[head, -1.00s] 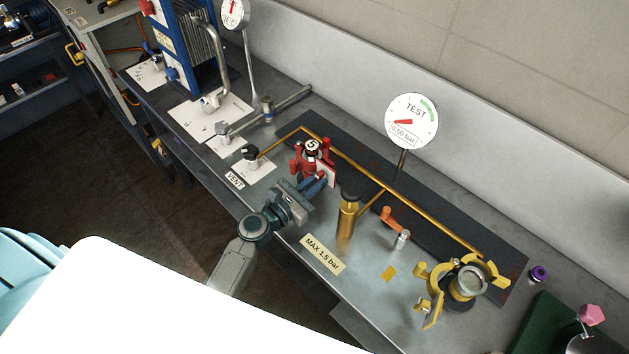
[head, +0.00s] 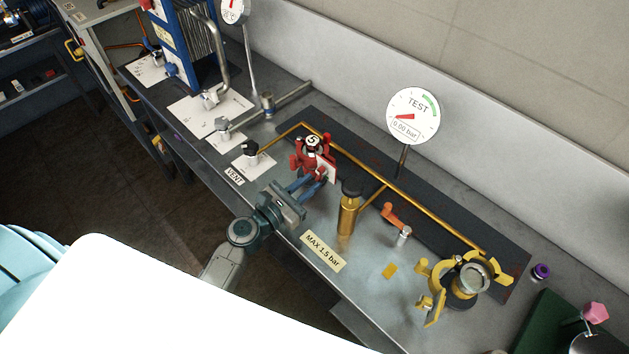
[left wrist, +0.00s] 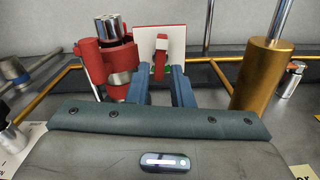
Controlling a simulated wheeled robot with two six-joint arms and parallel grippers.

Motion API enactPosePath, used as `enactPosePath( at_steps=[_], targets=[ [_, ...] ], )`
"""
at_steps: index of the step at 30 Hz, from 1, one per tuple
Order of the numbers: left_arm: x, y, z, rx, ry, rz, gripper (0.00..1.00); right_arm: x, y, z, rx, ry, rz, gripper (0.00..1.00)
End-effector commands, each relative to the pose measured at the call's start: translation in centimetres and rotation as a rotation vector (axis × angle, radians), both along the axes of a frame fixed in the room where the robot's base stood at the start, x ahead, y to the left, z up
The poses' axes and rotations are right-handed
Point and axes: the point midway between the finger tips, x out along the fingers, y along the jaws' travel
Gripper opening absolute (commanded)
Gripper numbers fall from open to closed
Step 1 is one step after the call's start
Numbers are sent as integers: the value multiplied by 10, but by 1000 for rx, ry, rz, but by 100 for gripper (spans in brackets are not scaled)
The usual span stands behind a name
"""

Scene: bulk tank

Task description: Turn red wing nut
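The red wing nut (left wrist: 160,58) stands upright in front of a square white plate (left wrist: 172,40) in the left wrist view. The plate sits beside a red clamp fitting (head: 306,157) marked 5 on the brass pipe. My left gripper (head: 314,184) points at the fitting from the bench's front side. In the left wrist view its two blue fingers (left wrist: 160,75) are apart, with the wing nut between or just beyond their tips and gaps on both sides. I cannot tell any contact. In the head view the wing nut is mostly hidden near the fingers. My right gripper is not in view.
A brass cylinder (head: 348,214) stands close to the right of my left gripper. The black VENT knob (head: 251,148) is to its left. An orange-handled valve (head: 391,213), a yellow clamp (head: 432,275) and the TEST gauge (head: 413,115) are farther right.

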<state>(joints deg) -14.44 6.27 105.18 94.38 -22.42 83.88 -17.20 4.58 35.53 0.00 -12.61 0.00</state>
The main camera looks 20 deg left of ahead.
Motion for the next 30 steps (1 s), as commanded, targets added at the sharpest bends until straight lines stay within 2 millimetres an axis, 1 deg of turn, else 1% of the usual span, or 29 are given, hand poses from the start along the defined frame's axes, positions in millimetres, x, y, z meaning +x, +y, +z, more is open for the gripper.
enactPosePath(
  at_steps=[1,6,9,12,18,30],
  targets=[
    [-11,5,-6,4,2,-2,20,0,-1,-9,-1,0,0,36],
    [-43,19,-7,4,2,-3,20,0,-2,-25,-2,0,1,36],
    [-57,25,-6,4,2,-2,20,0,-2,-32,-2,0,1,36],
    [-66,29,-4,4,2,-2,20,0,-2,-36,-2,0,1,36],
    [-73,32,-1,0,1,-1,20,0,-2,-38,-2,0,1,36],
    [-73,32,-1,0,1,-1,20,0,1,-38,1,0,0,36]
  ],
)
